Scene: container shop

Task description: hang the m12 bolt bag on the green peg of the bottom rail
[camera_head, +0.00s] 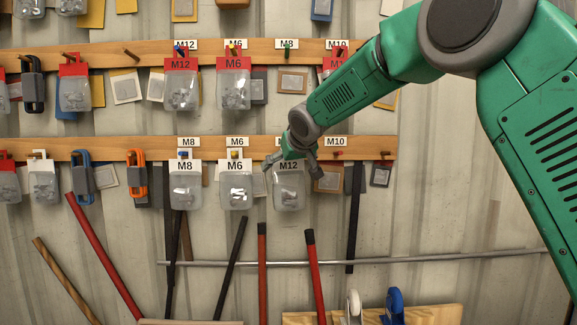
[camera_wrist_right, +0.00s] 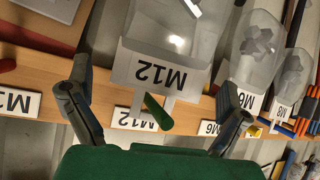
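The M12 bolt bag (camera_head: 289,191) is a clear pouch with a white header, on the bottom rail (camera_head: 110,149) between the M6 bag and the M10 label. The wrist view shows its header (camera_wrist_right: 160,72) upside down. The green peg (camera_wrist_right: 157,112) sticks out between the header's two white upper strips, so the bag appears to hang on it. My right gripper (camera_head: 291,163) is at the top of the bag and hides the peg in the head view. In the wrist view its fingers (camera_wrist_right: 154,100) are wide apart, one on each side of the header, with clear gaps. My left gripper is out of view.
An M6 bag (camera_head: 236,187) and an M8 bag (camera_head: 185,187) hang to the left on the bottom rail. A brown square (camera_head: 327,180) is close on the right.

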